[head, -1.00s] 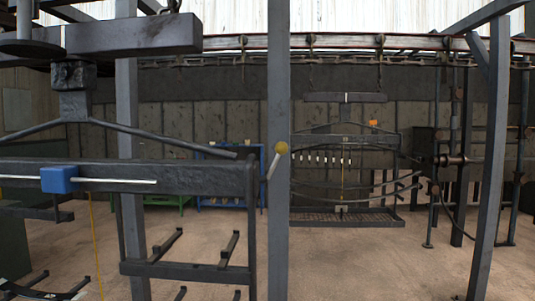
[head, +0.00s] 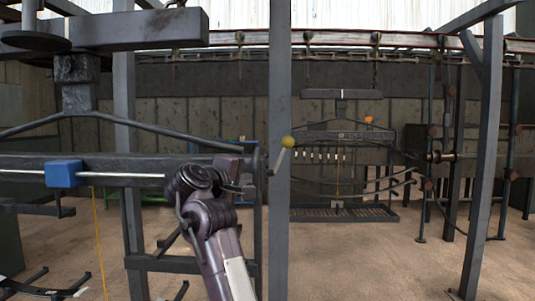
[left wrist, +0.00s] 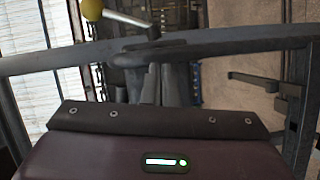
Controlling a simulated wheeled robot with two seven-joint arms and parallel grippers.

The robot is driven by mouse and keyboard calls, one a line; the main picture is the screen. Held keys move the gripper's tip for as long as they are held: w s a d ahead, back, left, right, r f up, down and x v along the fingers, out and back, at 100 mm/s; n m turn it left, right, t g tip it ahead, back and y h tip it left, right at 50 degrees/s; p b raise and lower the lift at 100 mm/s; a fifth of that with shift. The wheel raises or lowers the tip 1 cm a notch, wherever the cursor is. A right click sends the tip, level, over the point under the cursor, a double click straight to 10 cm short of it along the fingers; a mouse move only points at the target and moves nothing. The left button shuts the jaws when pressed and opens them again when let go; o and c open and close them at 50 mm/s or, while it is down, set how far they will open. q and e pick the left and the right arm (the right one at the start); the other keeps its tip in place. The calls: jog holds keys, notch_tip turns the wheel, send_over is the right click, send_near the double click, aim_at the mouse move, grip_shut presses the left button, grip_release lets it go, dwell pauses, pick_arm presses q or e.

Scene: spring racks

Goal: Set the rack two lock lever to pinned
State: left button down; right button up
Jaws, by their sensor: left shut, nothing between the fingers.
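A lock lever, a pale rod with a yellow ball knob (head: 287,141), stands by the grey post at the right end of the near rack (head: 130,165). It tilts up and to the right. No label shows which rack is number two. My left gripper (head: 247,189) is shut and empty, just left of and below the lever, apart from the knob. In the left wrist view, the knob (left wrist: 92,10) and rod (left wrist: 130,20) show at the top, beyond the dark gripper fingers (left wrist: 164,66). A dark rack bar (left wrist: 215,43) crosses there. My right gripper is not in view.
A blue block (head: 64,173) sits on a pale rod along the near rack. Upright grey posts (head: 279,230) stand close to my left arm. A farther rack (head: 345,212) with an orange knob (head: 373,120) stands behind. Open floor (head: 370,260) lies at right.

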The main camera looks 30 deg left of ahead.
pick_arm(q)
jog(key=n+t, duration=0.2)
send_near(259, 156)
notch_tip(259, 156, up, 3)
jog(key=w+p, duration=0.1)
jog(key=w, duration=0.2)
jog(key=w+a+p, duration=0.1)
jog(key=w+p, duration=0.1)
jog(key=w, duration=0.2)
jog(key=w+r+p, duration=0.1)
jog(key=w+p, duration=0.1)
jog(key=w, duration=0.1)
jog(key=shift+w+a, duration=0.15)
jog(key=shift+a, duration=0.1)
jog(key=d+p, duration=0.1)
jog(key=d, duration=0.1)
jog(key=d+p, duration=0.1)
jog(key=shift+w+d+p, duration=0.3)
jog(key=shift+w+d, duration=0.1)
jog(key=shift+a+f, duration=0.1)
jog(key=shift+a, duration=0.05)
jog(key=shift+a, duration=0.1)
